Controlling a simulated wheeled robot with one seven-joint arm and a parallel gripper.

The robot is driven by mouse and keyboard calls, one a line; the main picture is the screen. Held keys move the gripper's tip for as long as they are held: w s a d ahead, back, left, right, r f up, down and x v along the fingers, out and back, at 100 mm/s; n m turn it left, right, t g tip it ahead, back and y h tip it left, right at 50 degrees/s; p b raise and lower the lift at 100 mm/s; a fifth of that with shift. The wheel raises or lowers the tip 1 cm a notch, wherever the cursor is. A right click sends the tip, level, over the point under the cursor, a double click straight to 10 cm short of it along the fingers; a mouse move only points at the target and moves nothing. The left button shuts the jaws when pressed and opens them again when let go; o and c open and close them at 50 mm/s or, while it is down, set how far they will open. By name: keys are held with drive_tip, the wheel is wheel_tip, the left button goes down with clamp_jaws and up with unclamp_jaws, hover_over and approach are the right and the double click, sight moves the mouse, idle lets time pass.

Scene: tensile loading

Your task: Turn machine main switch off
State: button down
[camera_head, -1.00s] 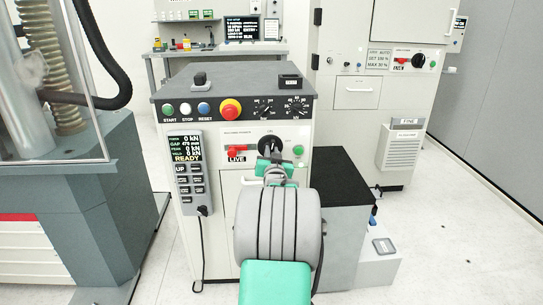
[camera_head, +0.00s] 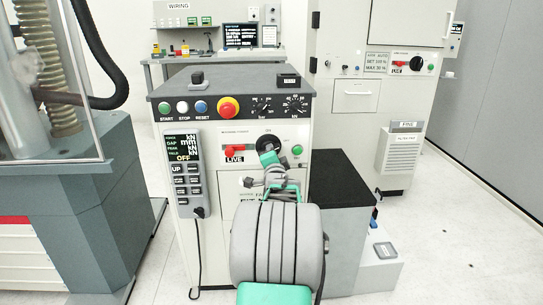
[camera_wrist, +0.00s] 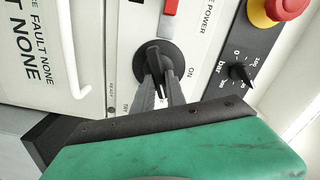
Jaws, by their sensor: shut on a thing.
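The machine main switch is a black rotary knob on a round black plate (camera_head: 269,141) on the front of the console; it also shows in the wrist view (camera_wrist: 153,52). My gripper (camera_head: 268,151) is at the knob, and in the wrist view its two grey fingers (camera_wrist: 158,78) are shut on the knob's handle. The fingers and arm hide part of the handle, and its exact setting is hard to read. An "ON" label stands beside the plate in the wrist view. The pendant display (camera_head: 183,147) reads "OFF", with no number values.
A red lever (camera_head: 236,150) above a "LIVE" label is left of the switch and a green button (camera_head: 297,150) right of it. A red emergency button (camera_head: 228,107) sits above on the sloped panel. A dark-topped block (camera_head: 339,198) stands close on the right.

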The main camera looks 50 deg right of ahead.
drive_tip(key=m, duration=0.4)
drive_tip(key=shift+f+m+b, duration=0.15)
drive_tip(key=shift+m+b, duration=0.15)
idle(0.5)
drive_tip(key=c, duration=1.4)
unclamp_jaws()
drive_tip(key=shift+o, duration=0.2)
drive_tip(key=p+v, duration=0.1)
drive_tip(key=v, duration=0.6)
drive_tip(key=shift+s+a, duration=0.25)
drive_tip(key=shift+s, duration=0.05)
